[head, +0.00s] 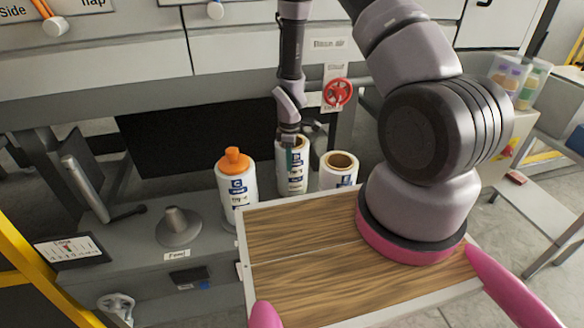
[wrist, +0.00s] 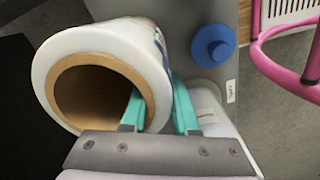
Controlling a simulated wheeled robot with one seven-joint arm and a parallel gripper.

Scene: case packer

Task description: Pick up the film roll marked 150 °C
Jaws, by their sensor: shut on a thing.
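Several white film rolls stand on the grey shelf. The middle roll (head: 294,180) has a brown core and a blue-marked label; it also shows large in the wrist view (wrist: 110,45). My gripper (head: 291,157) is at its top. In the wrist view my gripper (wrist: 160,108) is shut on the roll's wall, one teal finger inside the core and the other outside. A second roll (head: 335,181) stands close to its right, with an open core. A third roll (head: 240,195), at left, has an orange plug in its top. I cannot read a temperature on any label.
A grey cone-shaped holder (head: 178,225) and a dark tablet (head: 70,250) are on the shelf at left. A wooden tray top (head: 300,285) lies in front. A red handwheel (head: 337,93) is behind. A blue knob (wrist: 213,45) is beside the held roll.

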